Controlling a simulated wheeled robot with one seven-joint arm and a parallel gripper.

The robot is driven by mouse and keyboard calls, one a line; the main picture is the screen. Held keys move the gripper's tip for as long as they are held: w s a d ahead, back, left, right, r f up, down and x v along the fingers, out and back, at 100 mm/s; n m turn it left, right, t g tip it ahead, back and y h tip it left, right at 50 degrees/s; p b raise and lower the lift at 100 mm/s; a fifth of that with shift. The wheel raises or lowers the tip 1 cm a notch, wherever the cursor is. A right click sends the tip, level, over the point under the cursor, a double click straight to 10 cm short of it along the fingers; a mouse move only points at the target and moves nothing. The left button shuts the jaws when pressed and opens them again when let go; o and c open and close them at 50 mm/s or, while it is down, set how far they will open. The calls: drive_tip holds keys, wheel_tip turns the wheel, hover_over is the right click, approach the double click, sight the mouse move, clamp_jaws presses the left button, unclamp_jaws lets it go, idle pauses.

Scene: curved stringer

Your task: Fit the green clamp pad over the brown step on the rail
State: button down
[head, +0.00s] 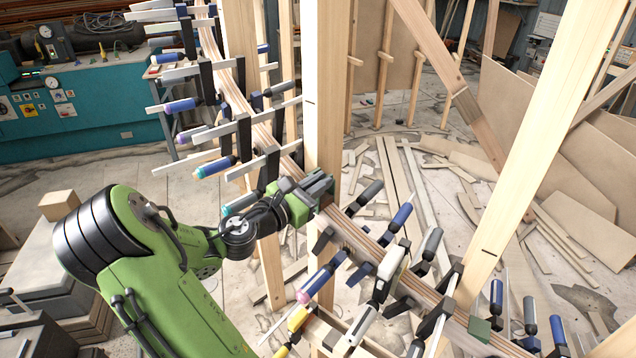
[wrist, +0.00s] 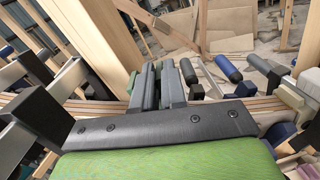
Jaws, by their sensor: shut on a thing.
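My gripper (head: 318,185) is at the curved laminated wooden rail (head: 357,238), in front of an upright post. Its two grey fingers (wrist: 158,88) are shut on a small dark green piece, apparently the clamp pad (wrist: 153,76). Most of the pad is hidden between the fingers. The fingertips are over or close to the rail; I cannot tell if the pad touches it. I cannot make out the brown step near the fingers. Another dark green block (head: 479,328) sits on the rail at the lower right.
Clamps with blue handles (head: 395,223) crowd the rail on both sides of my gripper. A pale wooden post (head: 323,90) stands right behind the fingers, and another post (head: 530,150) rises to the right. A teal workbench (head: 100,110) stands at the back left.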

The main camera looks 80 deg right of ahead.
drive_tip(key=shift+f, duration=0.1)
drive_tip(key=shift+f+b, duration=0.9)
drive_tip(key=shift+f, duration=0.35)
drive_tip(key=shift+f, duration=0.55)
drive_tip(key=c, duration=1.1)
unclamp_jaws()
drive_tip(key=shift+w, duration=0.15)
